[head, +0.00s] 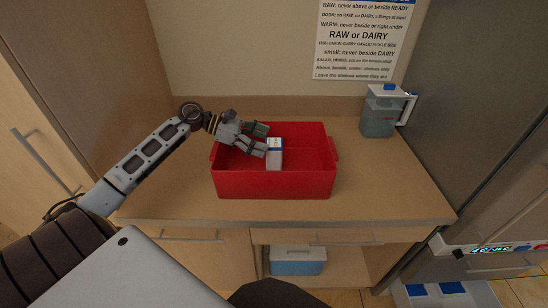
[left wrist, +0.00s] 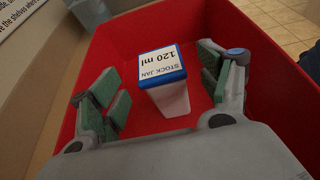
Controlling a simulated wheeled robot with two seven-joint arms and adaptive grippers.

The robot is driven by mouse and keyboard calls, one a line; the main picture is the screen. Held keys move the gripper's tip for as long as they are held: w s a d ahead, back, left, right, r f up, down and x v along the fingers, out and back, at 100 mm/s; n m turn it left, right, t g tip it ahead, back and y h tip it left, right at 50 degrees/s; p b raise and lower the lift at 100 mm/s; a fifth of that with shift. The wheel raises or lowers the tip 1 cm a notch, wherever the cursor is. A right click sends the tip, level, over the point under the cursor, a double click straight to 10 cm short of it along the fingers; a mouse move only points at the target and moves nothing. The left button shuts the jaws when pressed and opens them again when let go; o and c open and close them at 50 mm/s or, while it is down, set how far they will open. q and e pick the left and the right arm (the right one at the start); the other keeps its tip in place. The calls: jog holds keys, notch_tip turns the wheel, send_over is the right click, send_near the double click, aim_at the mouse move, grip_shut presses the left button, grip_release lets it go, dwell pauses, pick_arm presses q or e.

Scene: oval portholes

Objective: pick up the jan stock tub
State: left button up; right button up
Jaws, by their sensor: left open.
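The jan stock tub is a small white tub with a blue-edged lid reading "STOCK JAN 120 ml". In the head view the tub (head: 275,156) stands inside the red bin (head: 275,184). In the left wrist view the tub (left wrist: 166,84) stands between the spread green-padded fingers, with space on both sides. My left gripper (head: 262,140) is open and reaches into the bin from the left; its fingers also show in the left wrist view (left wrist: 165,95). The tub's lower part is partly hidden by the bin's front wall in the head view. My right gripper is not seen.
The bin stands on a wooden counter (head: 400,196). A rules sign (head: 362,40) hangs on the wall. A blue box (head: 297,262) sits on the shelf below. The counter right of the bin is clear.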

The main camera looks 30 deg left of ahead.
aim_at(269, 142)
pick_arm(q)
jog(key=shift+x, duration=0.85)
jog(key=shift+w+d+f, duration=0.2)
jog(key=shift+w+d, duration=0.1)
jog(key=shift+d, duration=0.2)
jog(key=shift+w+d+f, duration=0.1)
jog(key=shift+c, duration=0.2)
jog(key=c, duration=1.6)
jog(key=shift+r, duration=0.2)
jog(key=shift+c, duration=0.3)
jog(key=shift+r+p, duration=0.45)
jog(key=shift+r, duration=0.2)
notch_tip(269, 142, up, 7)
jog(key=shift+f+p, duration=0.1)
jog(key=shift+p, duration=0.95)
jog(key=shift+r, duration=0.8)
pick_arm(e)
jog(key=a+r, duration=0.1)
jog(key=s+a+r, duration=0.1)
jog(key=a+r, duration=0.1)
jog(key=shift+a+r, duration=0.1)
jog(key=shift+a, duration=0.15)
